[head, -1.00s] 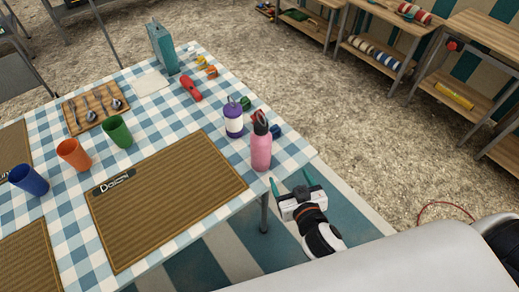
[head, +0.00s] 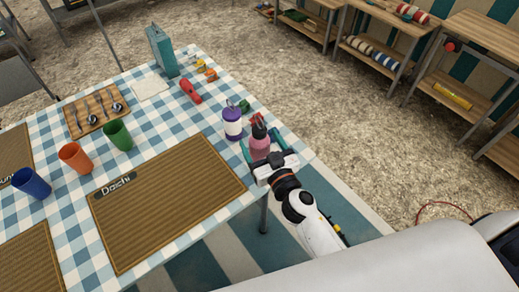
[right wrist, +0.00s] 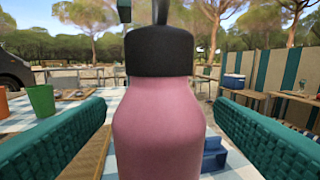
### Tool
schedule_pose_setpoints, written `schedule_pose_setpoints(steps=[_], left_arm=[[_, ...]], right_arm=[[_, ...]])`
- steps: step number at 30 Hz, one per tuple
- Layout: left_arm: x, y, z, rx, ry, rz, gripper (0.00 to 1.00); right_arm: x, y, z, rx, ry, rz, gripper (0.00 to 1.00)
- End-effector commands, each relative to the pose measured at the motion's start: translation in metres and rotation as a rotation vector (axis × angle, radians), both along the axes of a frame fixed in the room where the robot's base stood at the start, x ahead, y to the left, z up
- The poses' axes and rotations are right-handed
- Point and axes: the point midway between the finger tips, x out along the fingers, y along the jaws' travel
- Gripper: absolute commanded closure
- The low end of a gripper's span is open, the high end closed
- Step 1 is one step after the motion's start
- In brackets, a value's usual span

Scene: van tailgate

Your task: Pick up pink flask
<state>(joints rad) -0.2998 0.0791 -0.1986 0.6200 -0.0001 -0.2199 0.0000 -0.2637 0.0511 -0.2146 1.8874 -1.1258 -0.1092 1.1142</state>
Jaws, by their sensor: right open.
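The pink flask (head: 259,145) with a black cap stands upright near the right corner of the checked table (head: 215,115). My right gripper (head: 260,147) is at the flask, with its teal fingers open on either side of it. In the right wrist view the flask (right wrist: 158,125) fills the middle, between the two spread fingers, with a visible gap on each side. The flask's lower part is hidden behind my gripper in the head view. My left gripper is not in view.
A purple and white bottle (head: 232,121) stands close by on the left. A blue block (right wrist: 214,155) lies behind the flask. A brown placemat (head: 165,205), cups such as the green one (head: 117,135) and a red item (head: 190,90) are further left.

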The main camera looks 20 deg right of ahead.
Motion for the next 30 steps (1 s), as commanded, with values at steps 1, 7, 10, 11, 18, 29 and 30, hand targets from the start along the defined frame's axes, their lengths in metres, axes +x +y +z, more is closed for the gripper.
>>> schedule_pose_setpoints(steps=[1,7,10,11,18,29,30], left_arm=[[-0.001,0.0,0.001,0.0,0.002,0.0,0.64],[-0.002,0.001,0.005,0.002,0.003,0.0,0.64],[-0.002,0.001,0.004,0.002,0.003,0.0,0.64],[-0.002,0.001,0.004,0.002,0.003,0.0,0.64],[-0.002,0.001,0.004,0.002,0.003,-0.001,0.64],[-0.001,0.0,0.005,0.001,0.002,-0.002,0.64],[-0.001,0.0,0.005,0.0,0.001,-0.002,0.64]], right_arm=[[0.009,0.002,-0.001,-0.001,-0.002,0.0,0.23],[0.027,0.004,-0.001,0.0,0.0,0.0,0.23],[0.027,0.004,-0.002,-0.001,0.001,0.0,0.23],[0.027,0.004,-0.002,0.0,0.001,0.0,0.23],[0.027,0.004,-0.002,0.0,0.0,0.0,0.47],[0.027,0.004,-0.001,-0.001,-0.001,0.0,0.78],[0.027,0.004,0.0,-0.001,-0.001,0.0,0.78]])
